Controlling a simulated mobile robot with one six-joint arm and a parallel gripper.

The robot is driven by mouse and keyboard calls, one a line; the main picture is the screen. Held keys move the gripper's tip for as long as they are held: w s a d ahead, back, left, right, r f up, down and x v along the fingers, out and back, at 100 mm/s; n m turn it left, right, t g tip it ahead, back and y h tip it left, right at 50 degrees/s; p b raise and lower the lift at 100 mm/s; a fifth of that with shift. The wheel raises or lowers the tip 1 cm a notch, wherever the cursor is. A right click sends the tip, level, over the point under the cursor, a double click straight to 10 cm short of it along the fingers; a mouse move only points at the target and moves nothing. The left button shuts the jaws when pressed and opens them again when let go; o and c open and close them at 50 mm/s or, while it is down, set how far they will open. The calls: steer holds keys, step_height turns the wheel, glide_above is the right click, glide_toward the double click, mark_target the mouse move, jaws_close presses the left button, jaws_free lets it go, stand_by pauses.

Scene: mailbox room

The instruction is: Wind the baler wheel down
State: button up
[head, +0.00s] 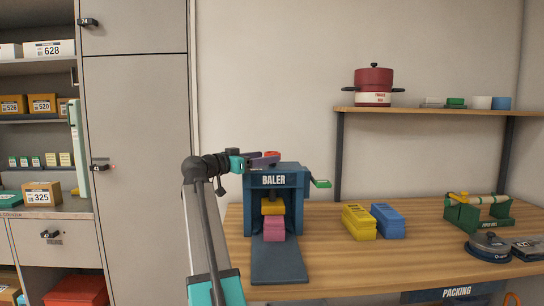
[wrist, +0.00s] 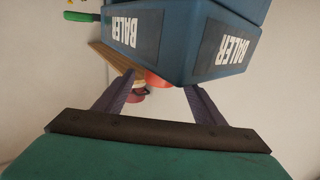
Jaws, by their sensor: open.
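The blue baler (head: 292,180) stands on the wooden bench, its front open. A yellow block (head: 273,207) sits above pink blocks (head: 274,228) inside it. The wheel (head: 272,154) shows as a small red piece on top of the baler, mostly hidden behind my gripper. My gripper (head: 276,160) is level with the baler's top, with its fingers apart. In the wrist view, a red rounded part (wrist: 157,79), likely the wheel, shows between the fingers beside the baler's lettered top. I cannot tell whether the fingers touch it.
A green-ended lever (head: 321,184) juts from the baler's right side. Yellow blocks (head: 358,222) and blue blocks (head: 388,220) lie to its right. A red pot (head: 373,80) stands on the wall shelf. A tall cabinet (head: 137,170) is at the left. The bench's middle front is clear.

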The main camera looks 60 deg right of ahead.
steer(key=shift+v, duration=2.6)
steer(key=shift+r+p, duration=0.1)
steer(key=shift+p, duration=0.25)
